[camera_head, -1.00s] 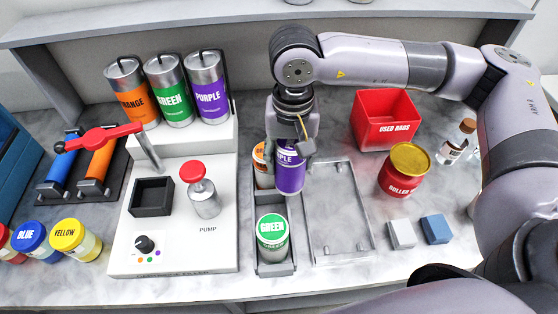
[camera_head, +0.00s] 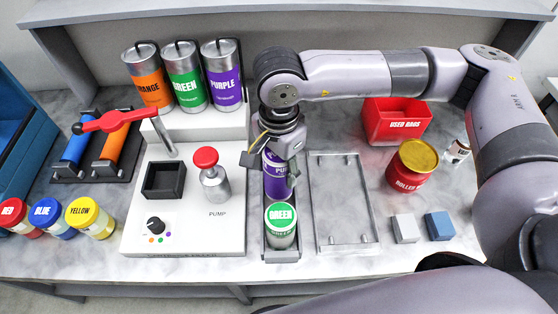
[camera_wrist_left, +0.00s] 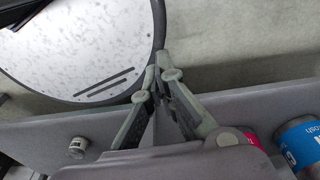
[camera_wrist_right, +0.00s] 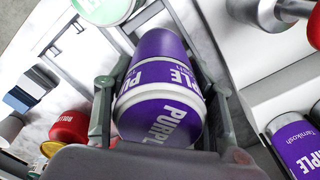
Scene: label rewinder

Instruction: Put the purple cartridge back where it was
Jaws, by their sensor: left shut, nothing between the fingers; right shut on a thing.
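The purple cartridge (camera_head: 276,184) is upright in my right gripper (camera_head: 277,168), directly behind the green cartridge (camera_head: 281,226), in line with the narrow grey rack (camera_head: 282,256). I cannot tell whether its base touches the rack floor. In the right wrist view the fingers (camera_wrist_right: 160,105) close on both sides of the purple cartridge (camera_wrist_right: 163,92), whose PURPLE label shows. The green cartridge's top also shows there (camera_wrist_right: 102,8). The rack's rear is hidden behind my right gripper. My left gripper (camera_wrist_left: 163,72) is shut and empty in the left wrist view.
The white pump station (camera_head: 215,236) stands left of the rack, with an empty grey tray (camera_head: 343,240) on the right. A red bin (camera_head: 397,122), a red roller can (camera_head: 410,172) and two small blocks (camera_head: 405,230) lie farther right. Tall orange, green and purple canisters (camera_head: 222,85) stand at the back.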

